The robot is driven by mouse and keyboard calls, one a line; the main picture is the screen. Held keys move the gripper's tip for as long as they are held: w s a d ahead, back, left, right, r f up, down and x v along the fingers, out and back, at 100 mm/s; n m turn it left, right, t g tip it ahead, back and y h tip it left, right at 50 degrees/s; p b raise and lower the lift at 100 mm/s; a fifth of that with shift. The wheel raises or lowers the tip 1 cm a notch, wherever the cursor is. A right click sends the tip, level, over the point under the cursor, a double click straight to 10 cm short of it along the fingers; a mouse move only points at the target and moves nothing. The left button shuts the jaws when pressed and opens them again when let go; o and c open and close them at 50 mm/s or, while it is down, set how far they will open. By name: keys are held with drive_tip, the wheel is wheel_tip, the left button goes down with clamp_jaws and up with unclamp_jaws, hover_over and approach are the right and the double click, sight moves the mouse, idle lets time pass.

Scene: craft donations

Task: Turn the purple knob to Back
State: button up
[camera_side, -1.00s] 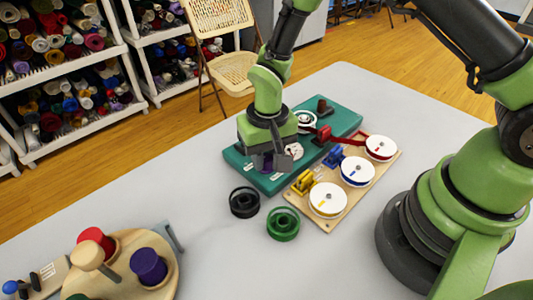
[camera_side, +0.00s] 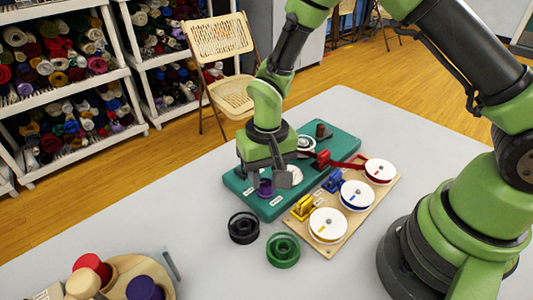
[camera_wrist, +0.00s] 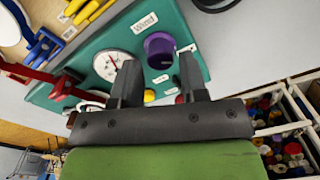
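The purple knob (camera_wrist: 158,48) stands on a teal panel (camera_wrist: 110,38) and shows in the wrist view just beyond my fingertips. It also shows in the side view (camera_side: 265,188), below my gripper (camera_side: 274,176). In the wrist view my gripper (camera_wrist: 158,66) is open, with one finger on each side of the gap and nothing between them. The fingers appear apart from the knob. A white label (camera_wrist: 145,22) lies beside the knob, and another small label is at its other side. I cannot make out the knob's pointer.
A wooden board (camera_side: 335,238) with white discs stands to the right. The table (camera_side: 190,240) to the left is mostly clear.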

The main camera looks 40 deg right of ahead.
wheel_tip(320, 180, up, 8)
drive_tip(key=shift+d, duration=0.15)
idle(0.3)
wheel_tip(320, 180, up, 12)
drive_tip(key=f+t+y, duration=0.1)
drive_tip(key=t, duration=0.2)
hover_over(267, 182)
drive_tip(key=s+d, duration=0.4)
drive_tip(key=s, duration=0.1)
drive_tip(key=s+d+r+t, duration=0.2)
drive_tip(key=s+r+t, duration=0.2)
drive_tip(key=s, duration=0.7)
wheel_tip(267, 182, up, 2)
drive_tip(key=shift+d+r+y, duration=0.15)
drive_tip(key=shift+r+y, duration=0.05)
drive_tip(key=shift+y, duration=0.2)
